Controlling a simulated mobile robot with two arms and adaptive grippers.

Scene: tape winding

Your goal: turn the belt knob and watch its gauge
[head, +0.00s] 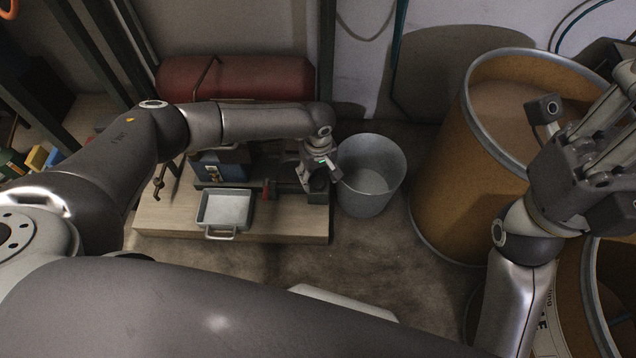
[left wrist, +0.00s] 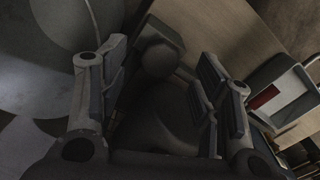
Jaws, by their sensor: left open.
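A small machine (head: 222,165) with a blue front stands on a light wooden board (head: 180,222). A dark shaft with a red collar (head: 266,189) runs right from it toward my left gripper (head: 318,180). The left gripper points down at the board's right end, beside a dark part there. In the left wrist view its fingers (left wrist: 158,80) are apart, with a dark rounded knob-like part (left wrist: 158,60) between and beyond them; contact cannot be told. No gauge face can be made out. My right gripper (head: 592,140) is raised at the right, far from the machine, its fingertips unclear.
A metal tray (head: 225,208) with a handle sits on the board. A grey bucket (head: 371,185) stands just right of the left gripper. A large brown drum (head: 450,160) stands further right. A red cylinder (head: 235,78) lies behind. Floor in front of the bucket is clear.

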